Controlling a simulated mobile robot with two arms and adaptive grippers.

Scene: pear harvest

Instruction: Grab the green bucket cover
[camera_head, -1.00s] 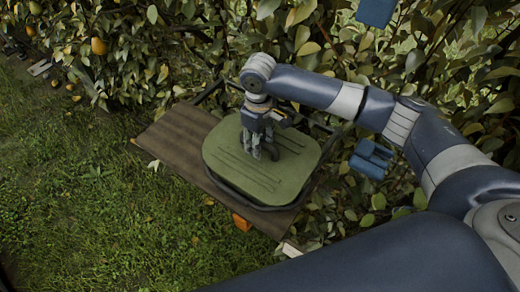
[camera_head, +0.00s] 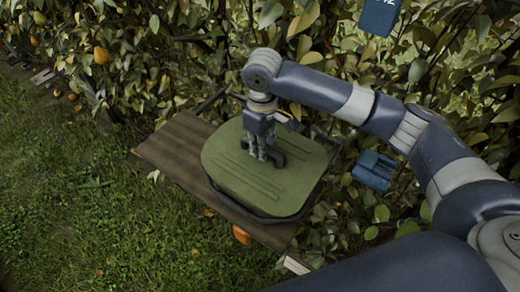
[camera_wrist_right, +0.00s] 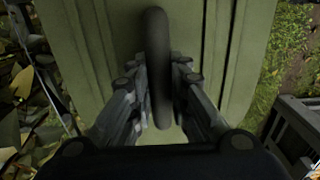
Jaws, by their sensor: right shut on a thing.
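The green bucket cover (camera_head: 255,187) is a broad, rounded lid with raised ridges, in the middle of the head view. It lies over a dark-rimmed bucket on a wooden board; I cannot tell whether a gap lies between them. My right gripper (camera_head: 261,155) points down at the middle of the cover and is shut on its dark handle (camera_wrist_right: 158,60). In the right wrist view the handle runs upright between the two fingers, and the green ridged surface (camera_wrist_right: 222,50) lies behind it. My left gripper is not in view.
The wooden board (camera_head: 175,150) extends left of the bucket. Leafy branches with pears (camera_head: 100,55) stand close behind and to the right. Orange fruit (camera_head: 241,234) shows below the board's front edge. Grass (camera_head: 90,210) lies open at left.

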